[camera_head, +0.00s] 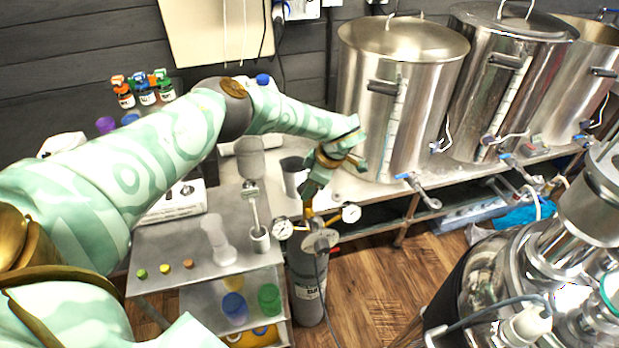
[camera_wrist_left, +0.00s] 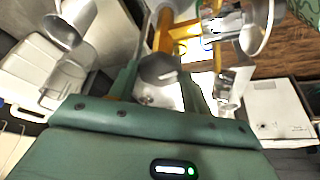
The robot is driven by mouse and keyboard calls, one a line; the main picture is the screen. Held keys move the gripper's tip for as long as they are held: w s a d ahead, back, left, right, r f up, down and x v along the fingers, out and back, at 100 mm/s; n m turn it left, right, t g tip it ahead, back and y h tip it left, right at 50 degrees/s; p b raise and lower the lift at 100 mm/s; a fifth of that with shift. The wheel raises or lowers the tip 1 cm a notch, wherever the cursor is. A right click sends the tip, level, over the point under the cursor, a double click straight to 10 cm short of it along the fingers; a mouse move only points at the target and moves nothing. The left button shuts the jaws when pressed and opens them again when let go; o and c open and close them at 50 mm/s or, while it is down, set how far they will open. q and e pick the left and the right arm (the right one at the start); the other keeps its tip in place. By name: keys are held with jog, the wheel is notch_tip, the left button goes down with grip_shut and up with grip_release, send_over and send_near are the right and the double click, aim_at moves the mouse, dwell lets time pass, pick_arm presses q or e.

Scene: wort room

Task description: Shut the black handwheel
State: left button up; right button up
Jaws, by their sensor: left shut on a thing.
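The gas cylinder (camera_head: 306,285) stands upright on the floor beside the metal cart, with brass fittings and two round gauges, one on the left (camera_head: 283,229) and one on the right (camera_head: 351,213). My left gripper (camera_head: 310,192) points down at the cylinder's valve from above and hides the handwheel in the head view. In the left wrist view, a dark rounded thing (camera_wrist_left: 158,69), which looks like the black handwheel, sits between the fingers. The gripper is shut on it. The yellow-brass fitting (camera_wrist_left: 170,38) shows just beyond. My right gripper is not in view.
Steel kettles (camera_head: 400,95) stand on a bench at the back right, with blue-handled taps (camera_head: 418,190) sticking out near the gripper. Shiny steel vessels fill the lower right. Wood floor (camera_head: 385,275) is open between.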

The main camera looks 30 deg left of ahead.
pick_arm(q)
jog(key=shift+s+m+t+p, duration=0.15)
jog(key=shift+m+t+p, duration=0.35)
jog(key=shift+m+p, duration=0.6)
jog(key=shift+m, duration=0.3)
jog(key=o, duration=1)
jog(key=shift+c, duration=0.2)
jog(key=p+v, duration=0.3)
jog(key=v, duration=1.3)
jog(key=shift+d, duration=0.15)
